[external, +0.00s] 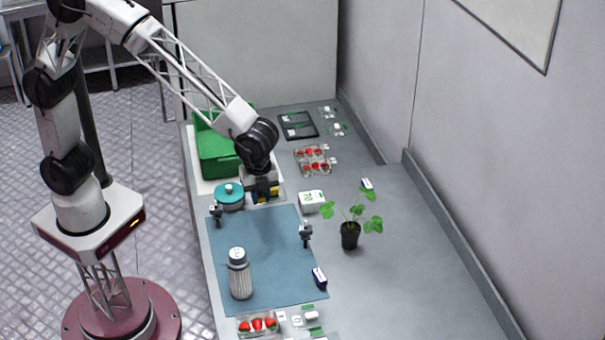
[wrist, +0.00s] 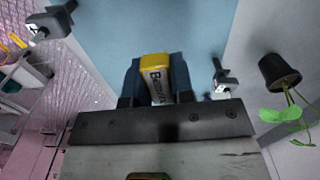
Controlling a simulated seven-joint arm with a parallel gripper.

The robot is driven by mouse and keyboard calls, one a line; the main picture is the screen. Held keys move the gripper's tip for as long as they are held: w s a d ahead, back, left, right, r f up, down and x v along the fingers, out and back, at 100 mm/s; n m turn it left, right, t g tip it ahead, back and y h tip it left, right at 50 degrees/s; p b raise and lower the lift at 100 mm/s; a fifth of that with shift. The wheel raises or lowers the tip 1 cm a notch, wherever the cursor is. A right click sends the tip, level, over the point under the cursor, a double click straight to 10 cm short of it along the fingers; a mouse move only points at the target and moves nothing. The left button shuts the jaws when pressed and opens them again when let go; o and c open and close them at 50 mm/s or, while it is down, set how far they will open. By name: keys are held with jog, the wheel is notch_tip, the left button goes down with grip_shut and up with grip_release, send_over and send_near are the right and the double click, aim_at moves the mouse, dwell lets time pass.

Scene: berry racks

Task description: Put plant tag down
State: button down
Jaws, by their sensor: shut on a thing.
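My gripper (external: 262,190) points down near the far edge of the blue mat (external: 265,240), just right of a teal-lidded pot. It is shut on the plant tag, a small yellow and white piece with dark lettering. In the wrist view the tag (wrist: 155,68) sits between the two dark blue fingers, and its yellow end faces the mat (wrist: 190,30). In the external view only a yellow bit of the tag (external: 271,190) shows beside the fingers. I cannot tell how high it is above the surface.
Two small grey clamps (external: 216,212) (external: 306,232) stand at the mat's sides. The teal-lidded pot (external: 229,197), a white box (external: 312,201), a potted plant (external: 350,236), a white bottle (external: 239,275) and a green crate (external: 218,158) are around. The mat's middle is clear.

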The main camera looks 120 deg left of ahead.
dwell(0.4)
jog(key=w+a, duration=0.1)
jog(key=a, duration=0.3)
jog(key=w+a+f, duration=0.1)
jog(key=w+a, duration=0.1)
jog(key=a, duration=0.2)
jog(key=w+a, duration=0.2)
jog(key=a, duration=0.2)
jog(key=shift+w+a+f, duration=0.15)
jog(key=shift+a+f, duration=0.1)
jog(key=a, duration=0.3)
jog(key=w+a+f, duration=0.1)
jog(key=a, duration=0.3)
jog(key=w+a, duration=0.1)
jog(key=a, duration=0.3)
jog(key=shift+w+a+f, duration=0.1)
jog(key=shift+w+f, duration=0.15)
jog(key=shift+f, duration=0.15)
send_near(359, 165)
jog(key=d+r, duration=0.1)
jog(key=w+d+r, duration=0.1)
jog(key=d+r, duration=0.1)
jog(key=shift+w+d+r, duration=0.1)
jog(key=shift+w+d, duration=0.25)
jog(key=shift+f, duration=3.15)
jog(key=shift+f, duration=1.85)
